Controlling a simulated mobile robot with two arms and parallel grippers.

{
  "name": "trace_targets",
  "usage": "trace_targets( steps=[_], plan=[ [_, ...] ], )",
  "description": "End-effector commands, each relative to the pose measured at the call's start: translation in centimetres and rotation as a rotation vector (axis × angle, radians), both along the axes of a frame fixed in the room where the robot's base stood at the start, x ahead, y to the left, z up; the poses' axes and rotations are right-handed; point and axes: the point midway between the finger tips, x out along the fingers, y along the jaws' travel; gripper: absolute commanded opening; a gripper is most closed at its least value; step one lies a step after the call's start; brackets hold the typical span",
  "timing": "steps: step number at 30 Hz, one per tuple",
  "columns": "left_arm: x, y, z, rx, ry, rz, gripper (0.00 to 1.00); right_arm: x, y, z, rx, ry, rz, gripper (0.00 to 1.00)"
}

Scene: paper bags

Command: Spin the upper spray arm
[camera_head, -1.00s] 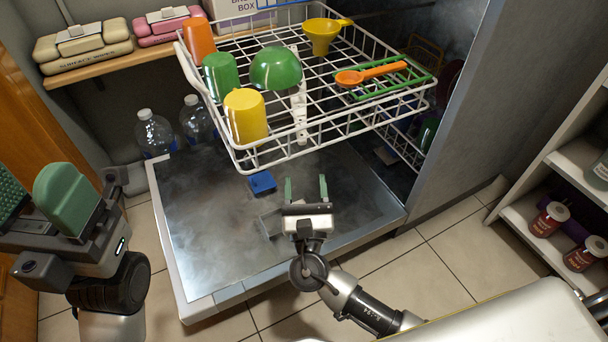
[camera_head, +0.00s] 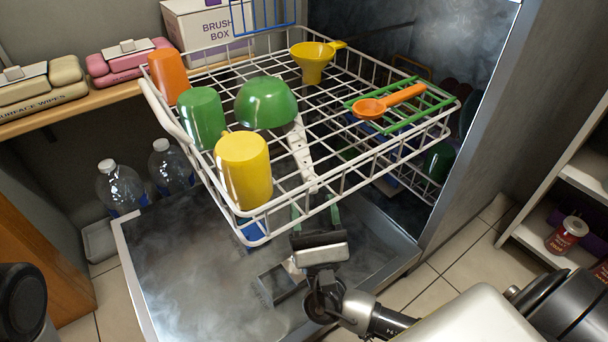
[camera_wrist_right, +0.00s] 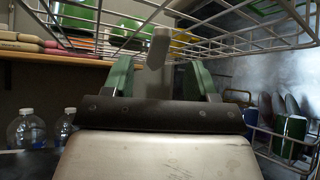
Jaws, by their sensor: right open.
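The upper spray arm (camera_head: 301,155) is a pale grey-white bar under the wire upper rack (camera_head: 362,190). It shows through the rack's wires, and part of it is hidden by the green bowl. In the right wrist view its rounded end (camera_wrist_right: 158,47) hangs between my green fingertips, with space on both sides. My right gripper (camera_head: 315,212) is open, just below the rack's front edge, pointing up toward the spray arm's near end. It also shows in the right wrist view (camera_wrist_right: 165,80). I cannot tell whether a finger touches the spray arm. My left gripper is out of view.
The rack holds an orange cup (camera_head: 168,76), green cup (camera_head: 202,118), yellow cup (camera_head: 243,172), green bowl (camera_head: 265,102), yellow funnel (camera_head: 313,62) and orange spoon (camera_head: 389,101). The open dishwasher door (camera_head: 190,290) lies below. A shelf (camera_head: 580,170) stands right.

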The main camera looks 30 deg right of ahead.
Motion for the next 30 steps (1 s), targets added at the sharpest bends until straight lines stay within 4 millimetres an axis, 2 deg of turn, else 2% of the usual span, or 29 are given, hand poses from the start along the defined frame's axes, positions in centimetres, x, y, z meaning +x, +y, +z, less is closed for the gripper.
trace_targets(
  steps=[3, 9, 22, 30],
  plan=[
    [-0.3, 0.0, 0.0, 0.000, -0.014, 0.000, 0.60, 1.6, -0.4, 1.6, 0.001, -0.005, 0.001, 0.57],
    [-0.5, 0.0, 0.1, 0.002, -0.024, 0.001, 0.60, 3.5, -1.0, 3.6, -0.001, -0.002, 0.000, 0.57],
    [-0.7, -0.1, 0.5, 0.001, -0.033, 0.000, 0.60, 4.2, -1.1, 4.4, 0.000, 0.001, 0.001, 0.57],
    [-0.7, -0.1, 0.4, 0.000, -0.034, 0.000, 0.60, 4.2, -1.1, 4.3, 0.000, 0.001, 0.001, 0.16]
  ],
)
